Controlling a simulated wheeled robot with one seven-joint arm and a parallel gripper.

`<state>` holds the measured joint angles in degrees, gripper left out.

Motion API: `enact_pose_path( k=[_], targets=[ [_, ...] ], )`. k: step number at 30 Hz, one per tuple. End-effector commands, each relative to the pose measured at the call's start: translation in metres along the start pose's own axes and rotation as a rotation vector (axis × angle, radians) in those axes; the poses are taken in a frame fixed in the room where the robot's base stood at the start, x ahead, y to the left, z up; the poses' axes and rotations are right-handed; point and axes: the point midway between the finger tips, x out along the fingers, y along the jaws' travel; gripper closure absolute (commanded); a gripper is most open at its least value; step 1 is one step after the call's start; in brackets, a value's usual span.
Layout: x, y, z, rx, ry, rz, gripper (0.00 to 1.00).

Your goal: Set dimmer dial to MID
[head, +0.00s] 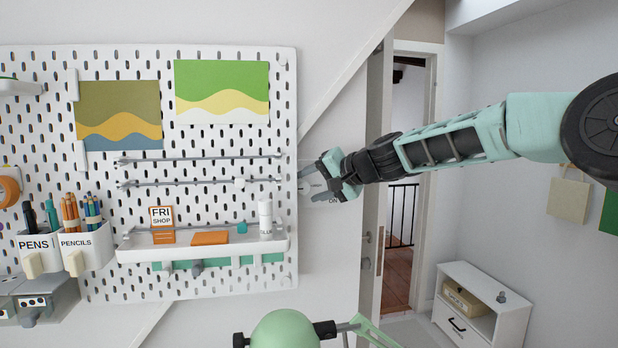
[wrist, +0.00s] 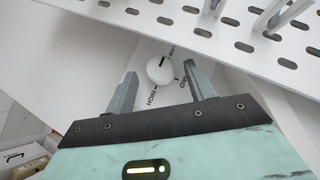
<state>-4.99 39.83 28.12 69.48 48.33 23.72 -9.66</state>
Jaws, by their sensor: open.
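The dimmer dial (wrist: 160,69) is a round white knob on a pale wall plate, in the middle of the wrist view. Labels LOW, MID and HIGH are printed around it. A short dark mark on the knob points up toward LOW. My gripper (wrist: 161,72) is open, with one finger on each side of the knob; I cannot tell whether either finger touches it. In the head view my gripper (head: 309,184) is at the wall just right of the pegboard, and the dial is largely hidden there.
The white pegboard (head: 223,142) with rails, pictures and a shelf (head: 205,250) is close on the left of my gripper. A doorway (head: 405,180) opens to the right. A green lamp (head: 284,330) stands below, and a white cabinet (head: 483,305) is at lower right.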

Motion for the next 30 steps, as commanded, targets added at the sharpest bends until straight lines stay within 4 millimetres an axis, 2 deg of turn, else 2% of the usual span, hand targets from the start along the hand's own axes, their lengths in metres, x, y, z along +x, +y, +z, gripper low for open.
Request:
enact_pose_path(
  k=[6, 14, 19, 30],
  targets=[
    [0.014, 0.0, 0.0, 0.0, 0.001, 0.001, 0.46],
    [0.015, 0.001, 0.0, 0.0, 0.001, 0.001, 0.46],
    [0.015, 0.001, 0.0, 0.0, 0.001, 0.001, 0.91],
    [0.016, 0.004, 0.002, 0.021, 0.001, -0.022, 0.91]
  ],
)
